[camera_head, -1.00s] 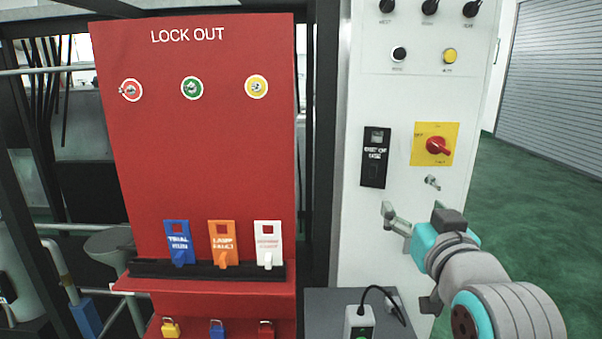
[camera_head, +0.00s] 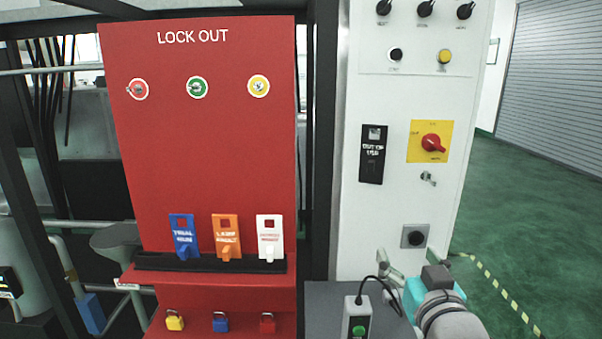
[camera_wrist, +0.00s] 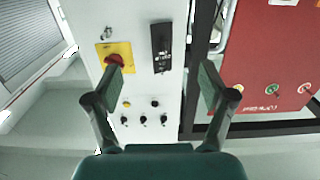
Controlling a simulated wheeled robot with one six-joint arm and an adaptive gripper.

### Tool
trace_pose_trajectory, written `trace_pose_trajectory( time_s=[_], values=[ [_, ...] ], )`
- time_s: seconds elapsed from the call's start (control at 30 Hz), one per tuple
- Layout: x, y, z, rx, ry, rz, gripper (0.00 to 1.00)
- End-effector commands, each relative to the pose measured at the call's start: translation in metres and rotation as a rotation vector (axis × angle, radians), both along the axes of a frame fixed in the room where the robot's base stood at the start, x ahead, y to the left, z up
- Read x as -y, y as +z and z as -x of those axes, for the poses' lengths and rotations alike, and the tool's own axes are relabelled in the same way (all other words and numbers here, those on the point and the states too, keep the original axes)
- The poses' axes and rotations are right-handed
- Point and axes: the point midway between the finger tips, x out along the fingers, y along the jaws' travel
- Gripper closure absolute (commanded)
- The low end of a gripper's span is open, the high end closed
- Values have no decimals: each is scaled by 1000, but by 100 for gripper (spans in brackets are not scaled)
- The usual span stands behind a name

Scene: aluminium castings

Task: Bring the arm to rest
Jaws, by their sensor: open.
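My gripper (camera_head: 388,275) is low at the right in the head view, in front of the lower part of the white control cabinet (camera_head: 362,231). In the wrist view my gripper (camera_wrist: 160,85) shows two fingers wide apart with nothing between them. In the wrist view the red switch (camera_wrist: 115,61) appears behind the left fingertip, and the black tag (camera_wrist: 161,48) shows between the fingers.
A red lock-out board (camera_head: 205,150) stands left of the cabinet, with blue, orange and white tags on a ledge and padlocks below. A grey box (camera_head: 322,310) bears a pendant with a green button (camera_head: 358,329) and cable. Green floor (camera_head: 520,230) is clear at right.

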Motion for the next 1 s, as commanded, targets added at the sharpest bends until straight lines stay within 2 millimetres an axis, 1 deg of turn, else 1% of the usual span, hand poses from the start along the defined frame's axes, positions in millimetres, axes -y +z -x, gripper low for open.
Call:
trace_pose_trajectory(
  time_s=[0.03, 0.2, 0.37, 0.4, 0.47, 0.5, 0.57, 0.7, 0.87, 1.0],
  values=[
    [0, -17, 3, -14, 0, 0, 18],
    [0, -72, 19, -36, 1, 1, 18],
    [0, -120, 40, -54, 1, 1, 18],
    [0, -132, 46, -59, 1, 1, 18],
    [0, -149, 57, -67, 1, 1, 18],
    [0, -160, 64, -72, 1, 1, 18],
    [0, -176, 75, -79, 2, 1, 18],
    [0, -211, 105, -97, 2, 1, 18],
    [0, -245, 143, -116, 3, 1, 18],
    [0, -271, 180, -133, 3, 1, 18]
  ],
)
